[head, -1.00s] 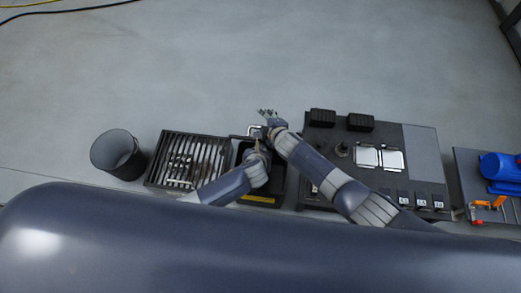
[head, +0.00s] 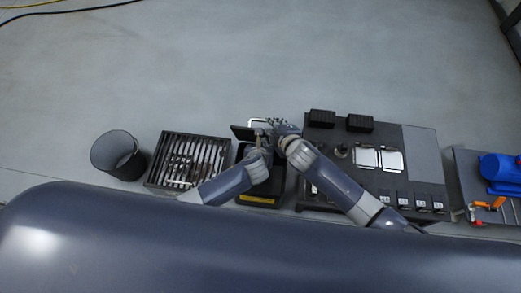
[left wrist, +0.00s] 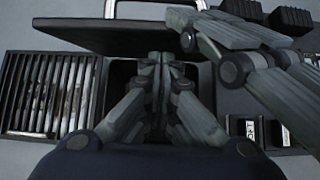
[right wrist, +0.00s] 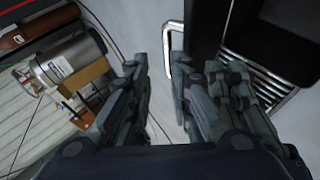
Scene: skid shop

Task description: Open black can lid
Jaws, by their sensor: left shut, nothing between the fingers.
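The black can (head: 281,186) stands in the middle of the row, with a yellow label on its near side. Its flat black lid (head: 242,132) is raised at the far side; it also shows in the left wrist view (left wrist: 120,38), with the dark opening below it. A silver handle (left wrist: 155,8) lies beyond the lid. My left gripper (left wrist: 163,60) is shut and empty, over the opening close to the lid's near edge. My right gripper (right wrist: 158,68) is open and empty, at the lid's right side. The lid (right wrist: 285,35) and a chrome handle are right of its fingers. My arms hide part of the can.
A slatted grey box (head: 160,180) and a round dark bin (head: 117,154) stand left of the can. A dark workbench (head: 420,160) with black blocks and silver plates stands close on the right.

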